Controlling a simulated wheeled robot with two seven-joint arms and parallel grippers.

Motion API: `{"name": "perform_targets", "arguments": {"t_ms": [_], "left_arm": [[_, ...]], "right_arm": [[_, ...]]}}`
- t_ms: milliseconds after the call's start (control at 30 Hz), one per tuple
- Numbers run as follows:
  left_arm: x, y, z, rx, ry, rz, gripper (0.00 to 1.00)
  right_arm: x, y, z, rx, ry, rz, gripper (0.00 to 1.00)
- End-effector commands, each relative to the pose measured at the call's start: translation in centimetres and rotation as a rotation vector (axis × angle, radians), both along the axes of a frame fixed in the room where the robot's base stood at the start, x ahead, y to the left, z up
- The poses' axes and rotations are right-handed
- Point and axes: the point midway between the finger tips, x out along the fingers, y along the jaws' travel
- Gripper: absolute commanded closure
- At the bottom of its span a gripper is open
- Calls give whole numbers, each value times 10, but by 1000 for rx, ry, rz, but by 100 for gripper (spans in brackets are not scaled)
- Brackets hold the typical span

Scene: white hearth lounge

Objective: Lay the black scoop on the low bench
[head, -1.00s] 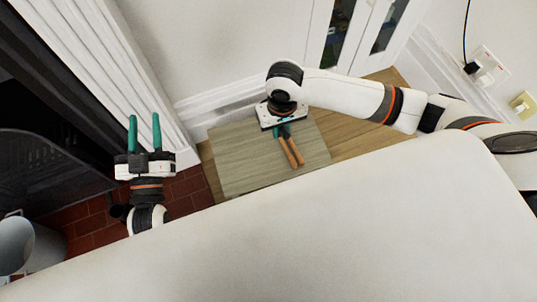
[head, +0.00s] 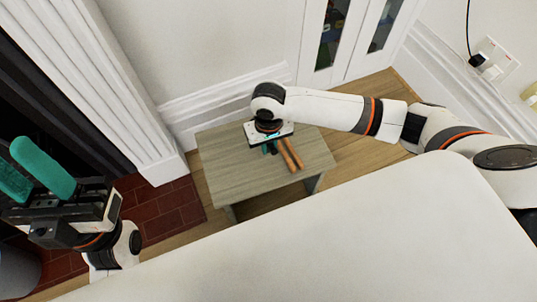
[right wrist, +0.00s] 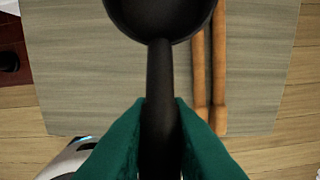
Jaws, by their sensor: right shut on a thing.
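The black scoop (right wrist: 160,75) shows in the right wrist view, its round bowl at the top edge and its handle running down between my fingers. My right gripper (right wrist: 160,112) is shut on that handle. In the head view my right gripper (head: 269,148) is over the low bench (head: 228,170), close to its grey-green wooden top. The scoop is mostly hidden under the gripper there. I cannot tell whether the scoop touches the bench top. My left gripper (head: 14,163) is open and empty at the left edge of the head view.
Two orange-brown wooden rods (head: 291,155) lie on the bench, just right of the scoop. The bench's left part and front are bare. A white wall and skirting (head: 225,101) stand behind it. A dark fireplace opening and red brick hearth (head: 165,212) are at left.

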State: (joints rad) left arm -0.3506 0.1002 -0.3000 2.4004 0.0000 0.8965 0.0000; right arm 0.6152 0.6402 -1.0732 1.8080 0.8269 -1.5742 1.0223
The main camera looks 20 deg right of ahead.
Motion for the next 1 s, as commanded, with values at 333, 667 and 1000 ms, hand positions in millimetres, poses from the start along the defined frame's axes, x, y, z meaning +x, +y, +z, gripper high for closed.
{"name": "perform_targets", "arguments": {"t_ms": [333,667,1000], "left_arm": [[1,0,-23,-1,-23,1,64],[2,-1,-19,1,-26,0,64],[2,0,-21,0,-16,0,64]], "right_arm": [[0,0,-49,-1,-1,0,100],[0,0,-50,0,-1,1,100],[0,0,-53,0,-1,0,62]]}}
